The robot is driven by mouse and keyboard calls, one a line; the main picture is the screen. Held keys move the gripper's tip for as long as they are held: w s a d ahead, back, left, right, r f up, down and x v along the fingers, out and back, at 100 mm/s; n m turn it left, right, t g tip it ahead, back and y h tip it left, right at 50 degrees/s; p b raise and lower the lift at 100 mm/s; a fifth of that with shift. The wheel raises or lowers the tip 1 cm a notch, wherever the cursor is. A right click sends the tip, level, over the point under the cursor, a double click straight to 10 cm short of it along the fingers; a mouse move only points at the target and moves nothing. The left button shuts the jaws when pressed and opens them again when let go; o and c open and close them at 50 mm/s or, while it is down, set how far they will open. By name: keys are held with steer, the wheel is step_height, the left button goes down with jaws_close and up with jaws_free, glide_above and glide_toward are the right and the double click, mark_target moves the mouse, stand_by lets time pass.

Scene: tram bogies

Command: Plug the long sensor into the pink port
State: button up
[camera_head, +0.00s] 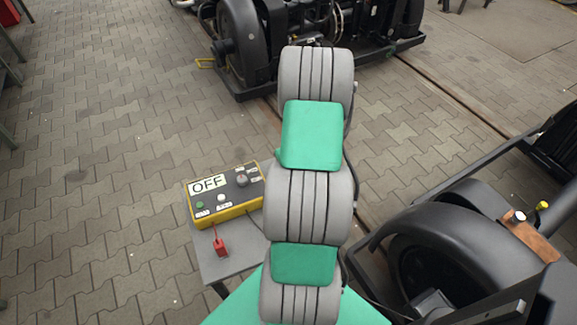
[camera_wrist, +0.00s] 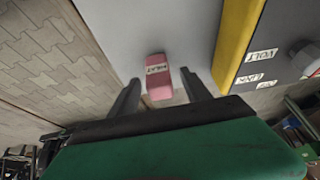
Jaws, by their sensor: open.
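My gripper (camera_wrist: 160,77) is open in the wrist view, its two dark fingers pointing at the grey table top. A small pink block (camera_wrist: 157,72) with a white lettered label shows between the fingers, with gaps on both sides. I cannot tell its height relative to the fingertips. In the head view my arm hides the gripper, and a small red piece (camera_head: 221,245) lies on the table by the control box; it may be the same block. I cannot make out for certain a long sensor or a pink port.
A yellow and black control box (camera_head: 226,195) reading OFF sits on a small grey table (camera_head: 232,262); its yellow edge (camera_wrist: 237,45) is close right of the fingers. A bogie with a brown block (camera_head: 532,237) stands right. Another bogie (camera_head: 300,40) is behind. Paving at left is clear.

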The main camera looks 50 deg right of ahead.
steer(key=shift+c, duration=0.6)
jaws_close()
